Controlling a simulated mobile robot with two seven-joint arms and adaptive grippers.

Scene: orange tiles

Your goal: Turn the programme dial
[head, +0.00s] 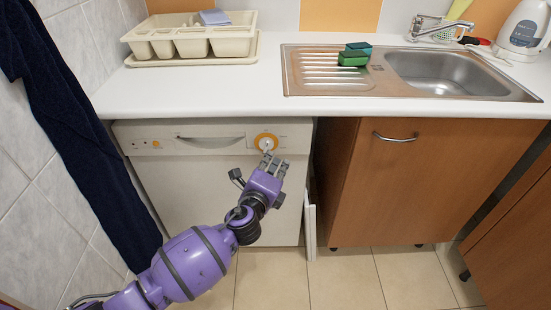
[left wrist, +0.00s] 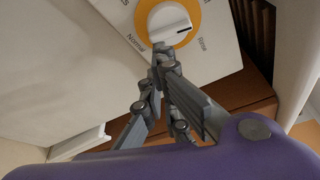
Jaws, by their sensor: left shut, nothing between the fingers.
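The programme dial (head: 266,141) is a white knob inside an orange ring, on the right part of the white dishwasher's front panel. In the left wrist view the dial (left wrist: 170,22) has a dark pointer line toward its right side, with "Normal" and "Rinse" printed below. My left gripper (head: 268,158) is just below the dial, shut and empty. In the left wrist view the gripper's fingertips (left wrist: 163,50) overlap the knob's lower edge; I cannot tell whether they touch it. My right gripper is out of view.
The dishwasher (head: 170,185) stands under a white worktop (head: 200,92). A dark towel (head: 75,130) hangs at the left. A brown cupboard (head: 400,190) with a metal handle is to the right. A cutlery tray (head: 190,42) and a sink (head: 440,70) are above. Tiled floor shows below.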

